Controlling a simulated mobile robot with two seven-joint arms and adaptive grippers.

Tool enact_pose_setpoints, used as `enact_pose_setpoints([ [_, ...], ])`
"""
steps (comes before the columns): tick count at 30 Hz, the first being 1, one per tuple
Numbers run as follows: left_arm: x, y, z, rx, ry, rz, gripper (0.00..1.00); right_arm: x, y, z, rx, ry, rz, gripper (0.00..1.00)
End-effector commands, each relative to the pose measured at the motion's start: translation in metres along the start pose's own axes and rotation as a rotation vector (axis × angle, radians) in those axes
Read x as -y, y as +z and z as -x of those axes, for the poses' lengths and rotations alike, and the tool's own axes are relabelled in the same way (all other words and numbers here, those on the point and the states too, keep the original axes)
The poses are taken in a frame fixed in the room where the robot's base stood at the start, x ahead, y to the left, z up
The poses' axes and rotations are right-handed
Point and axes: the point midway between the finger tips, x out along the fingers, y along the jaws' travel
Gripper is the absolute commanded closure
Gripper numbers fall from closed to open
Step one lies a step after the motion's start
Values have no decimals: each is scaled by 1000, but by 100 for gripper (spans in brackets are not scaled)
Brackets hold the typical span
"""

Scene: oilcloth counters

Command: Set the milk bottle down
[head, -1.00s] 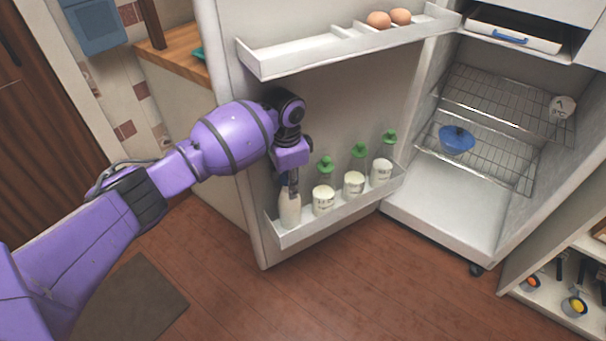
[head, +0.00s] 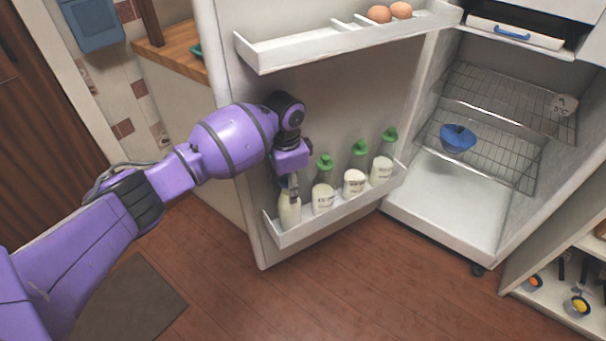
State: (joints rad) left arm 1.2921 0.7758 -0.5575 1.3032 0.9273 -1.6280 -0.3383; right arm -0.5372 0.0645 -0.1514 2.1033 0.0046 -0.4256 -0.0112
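A white milk bottle (head: 289,212) stands upright at the left end of the lower door shelf (head: 330,222) of the open fridge. My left gripper (head: 291,188) points down at the top of this bottle, its fingers around or against the neck. The fingers are small and partly merge with the bottle, so I cannot tell whether they grip it. My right gripper is not in the picture.
Several similar bottles with green caps (head: 325,160) stand to the right on the same shelf. Above, the egg shelf (head: 290,55) holds two eggs (head: 390,12). Inside the fridge, a blue bowl (head: 457,138) sits on a wire rack.

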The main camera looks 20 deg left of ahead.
Motion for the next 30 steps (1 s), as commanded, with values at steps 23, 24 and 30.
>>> enact_pose_setpoints([
  [23, 0, 0, 78, 0, 1, 0, 60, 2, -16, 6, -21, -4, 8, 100],
  [24, 0, 0, 78, 1, 1, 0, 60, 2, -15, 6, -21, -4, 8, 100],
  [30, 0, -1, 76, -5, -1, 3, 60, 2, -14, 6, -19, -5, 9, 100],
])
